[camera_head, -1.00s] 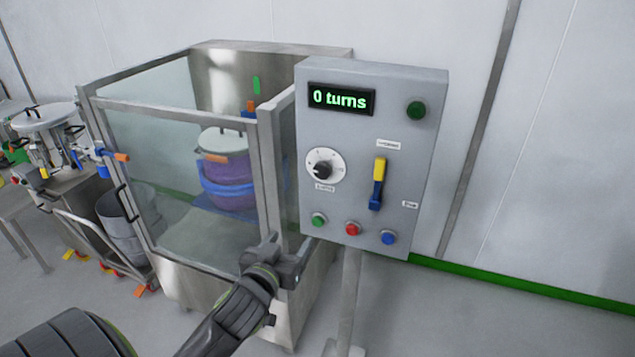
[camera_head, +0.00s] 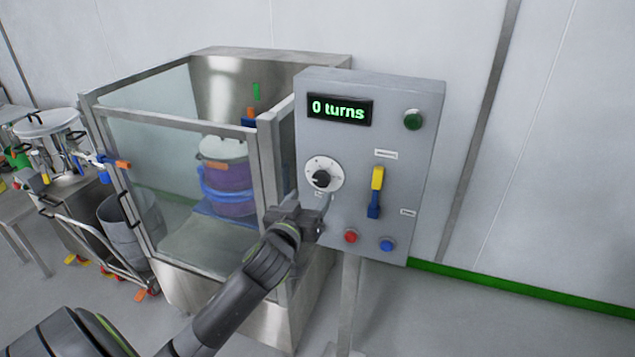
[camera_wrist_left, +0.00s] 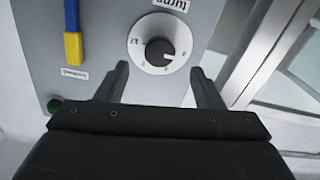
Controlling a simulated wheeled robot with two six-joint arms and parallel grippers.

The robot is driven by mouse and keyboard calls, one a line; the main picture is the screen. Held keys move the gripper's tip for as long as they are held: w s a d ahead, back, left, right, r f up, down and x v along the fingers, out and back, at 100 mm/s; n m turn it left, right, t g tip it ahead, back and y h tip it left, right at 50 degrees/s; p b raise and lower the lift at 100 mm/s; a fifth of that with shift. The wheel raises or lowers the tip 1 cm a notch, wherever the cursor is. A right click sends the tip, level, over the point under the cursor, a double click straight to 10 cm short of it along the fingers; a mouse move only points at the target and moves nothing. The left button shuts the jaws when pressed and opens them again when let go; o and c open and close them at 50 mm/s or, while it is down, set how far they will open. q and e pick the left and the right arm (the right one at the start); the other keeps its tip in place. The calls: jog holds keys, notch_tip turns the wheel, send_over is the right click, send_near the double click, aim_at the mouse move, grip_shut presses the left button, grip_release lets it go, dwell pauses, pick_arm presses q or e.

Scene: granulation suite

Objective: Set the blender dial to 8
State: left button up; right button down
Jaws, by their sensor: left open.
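The blender dial (camera_head: 322,178) is a black knob on a round white scale plate, on the left side of a grey control panel (camera_head: 405,130). The display (camera_head: 340,109) above it reads "0 turns". My left gripper (camera_head: 318,212) is just below the dial in the head view and hides the panel's lower left corner. In the left wrist view the dial (camera_wrist_left: 159,51) lies ahead, beyond and between the two spread fingers (camera_wrist_left: 160,85). The fingers are open, empty and apart from the knob. The scale numbers are too small to read surely. My right gripper is not in view.
The panel also carries a yellow-and-blue lever (camera_head: 376,192), a red button (camera_head: 351,237), a blue button (camera_head: 387,245) and a green lamp (camera_head: 413,120). A glass-walled enclosure (camera_head: 180,180) with a purple-and-blue vessel (camera_head: 228,185) stands close on the left.

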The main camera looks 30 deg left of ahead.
aim_at(320, 182)
pick_arm(q)
jog(key=shift+p+x, duration=0.5)
jog(key=shift+x, duration=2.5)
jog(key=shift+c, duration=0.4)
jog(key=shift+s, duration=0.1)
jog(key=c, duration=0.9)
